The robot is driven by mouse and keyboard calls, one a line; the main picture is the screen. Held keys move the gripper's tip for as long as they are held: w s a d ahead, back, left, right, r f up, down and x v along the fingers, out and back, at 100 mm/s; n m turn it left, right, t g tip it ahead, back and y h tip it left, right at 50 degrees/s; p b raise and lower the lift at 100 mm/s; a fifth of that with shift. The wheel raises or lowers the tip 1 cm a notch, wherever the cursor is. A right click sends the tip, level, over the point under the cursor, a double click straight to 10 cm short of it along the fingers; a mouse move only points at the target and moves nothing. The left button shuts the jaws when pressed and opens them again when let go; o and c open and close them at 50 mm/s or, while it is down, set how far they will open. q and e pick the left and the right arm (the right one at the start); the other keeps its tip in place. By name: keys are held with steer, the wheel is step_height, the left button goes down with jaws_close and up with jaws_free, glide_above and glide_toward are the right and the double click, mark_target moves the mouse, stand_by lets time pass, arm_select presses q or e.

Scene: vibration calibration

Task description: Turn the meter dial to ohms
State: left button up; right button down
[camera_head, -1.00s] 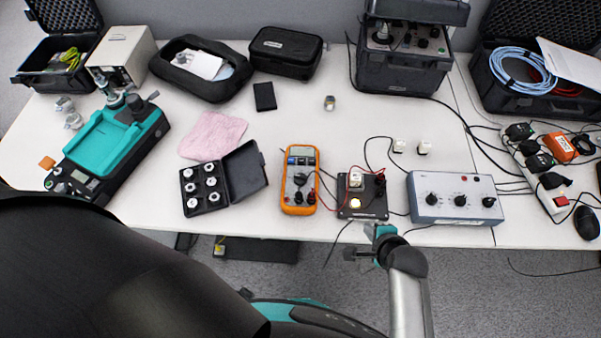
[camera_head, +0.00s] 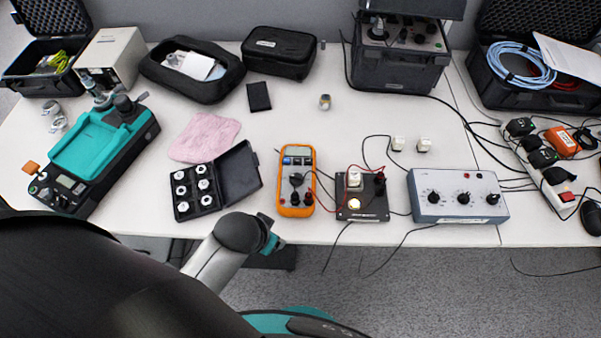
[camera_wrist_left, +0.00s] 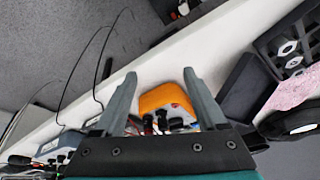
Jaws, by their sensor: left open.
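The orange multimeter (camera_head: 284,196) lies near the table's front edge, with its display at the far end. Its dark dial (camera_head: 296,180) is in the middle of its face; the setting is too small to read. Leads plug in at its near end. My left gripper (camera_head: 269,230) is at the front edge, just in front of and left of the meter, mostly hidden by its own wrist. In the left wrist view, my left gripper (camera_wrist_left: 159,76) is open and empty, with the meter (camera_wrist_left: 163,97) showing between its fingers. My right gripper is not in view.
A black case of weights (camera_head: 238,176) is left of the meter. A lit module (camera_head: 362,212) and a grey box with knobs (camera_head: 458,208) stand to the right. Red and black leads cross between the meter and module. Clear table lies behind the meter.

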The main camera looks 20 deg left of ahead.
arm_select(q)
steer(key=w+d+r+m+t+h, duration=0.1)
steer(key=w+d+r+m+t, duration=0.15)
steer(key=w+r+t, duration=0.6)
steer(key=w+d+r+m+t+h, duration=0.1)
steer(key=w+r+m+t, duration=0.25)
steer(key=w+r, duration=0.9)
steer(key=w+d+r+m+t+h, duration=0.1)
steer(key=w+d+r+m+h, duration=0.1)
steer(key=d+r+m+h, duration=0.7)
steer(key=s+d+m+g+h, duration=0.5)
steer(key=d+m+g+h, duration=0.1)
steer(key=d+m+g, duration=0.3)
steer(key=m+g+y+p, duration=0.1)
steer(key=m+g+y, duration=0.7)
steer(key=y, duration=0.9)
glide_above(296, 176)
step_height(296, 176, down, 15)
step_height(296, 176, down, 14)
steer(key=shift+f+b, duration=0.15)
steer(key=shift+b, duration=1)
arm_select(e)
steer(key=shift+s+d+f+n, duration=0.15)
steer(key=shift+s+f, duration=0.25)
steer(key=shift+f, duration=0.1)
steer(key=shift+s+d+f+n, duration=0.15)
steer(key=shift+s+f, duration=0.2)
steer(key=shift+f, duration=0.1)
